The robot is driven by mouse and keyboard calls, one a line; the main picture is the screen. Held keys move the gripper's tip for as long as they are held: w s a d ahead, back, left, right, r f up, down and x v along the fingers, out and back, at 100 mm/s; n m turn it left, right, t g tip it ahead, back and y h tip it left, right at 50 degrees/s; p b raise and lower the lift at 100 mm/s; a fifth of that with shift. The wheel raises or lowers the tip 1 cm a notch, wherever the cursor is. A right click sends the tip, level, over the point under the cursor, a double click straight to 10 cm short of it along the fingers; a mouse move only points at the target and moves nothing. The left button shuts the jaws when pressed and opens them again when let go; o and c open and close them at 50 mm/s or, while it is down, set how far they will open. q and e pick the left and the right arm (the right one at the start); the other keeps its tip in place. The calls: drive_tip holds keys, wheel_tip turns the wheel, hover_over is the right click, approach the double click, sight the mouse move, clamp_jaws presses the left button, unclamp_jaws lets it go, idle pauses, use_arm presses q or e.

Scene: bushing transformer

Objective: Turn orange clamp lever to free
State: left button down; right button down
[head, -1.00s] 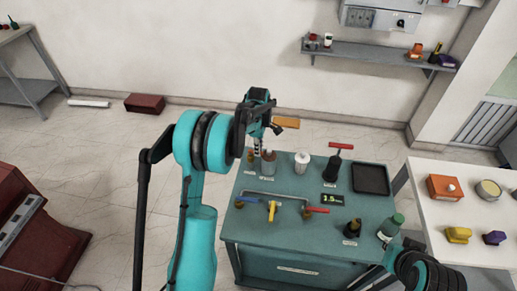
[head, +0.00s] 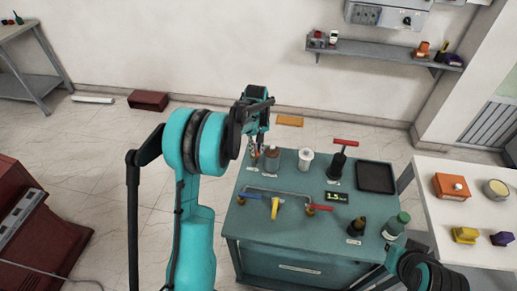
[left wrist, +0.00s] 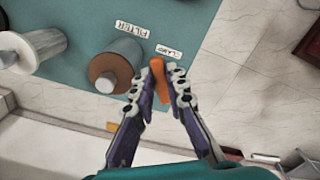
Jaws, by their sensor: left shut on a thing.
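The orange clamp lever (left wrist: 159,78) stands by the "CLAMP" label (left wrist: 169,51) near the table's edge in the left wrist view. My left gripper (left wrist: 168,84) has its two fingers closed on either side of it, with the lever's top showing between the fingertips. In the head view my left gripper (head: 258,142) points down at the back left corner of the teal table (head: 290,228), and the lever is mostly hidden there. My right gripper is out of view.
A brown-topped filter cylinder (left wrist: 112,68) stands close beside the gripper. A white cylinder (head: 305,160), a red T-handle (head: 344,144) and a black tray (head: 375,177) stand farther right. Blue, yellow and red valve handles (head: 275,207) lie nearer the front.

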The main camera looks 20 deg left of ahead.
use_arm(q)
drive_tip(key=shift+s+a+m+b, duration=0.15)
drive_tip(key=shift+a+m, duration=0.1)
drive_tip(key=shift+m, duration=0.8)
drive_tip(key=shift+s+a+m+b, duration=0.15)
drive_tip(key=shift+a+m, duration=0.15)
drive_tip(key=shift+m, duration=0.7)
drive_tip(key=shift+s+a+m, duration=0.15)
drive_tip(key=shift+a+m, duration=0.1)
drive_tip(key=shift+m, duration=0.8)
drive_tip(key=c, duration=1.5)
unclamp_jaws()
drive_tip(key=shift+c, duration=0.2)
wheel_tip(320, 180, up, 12)
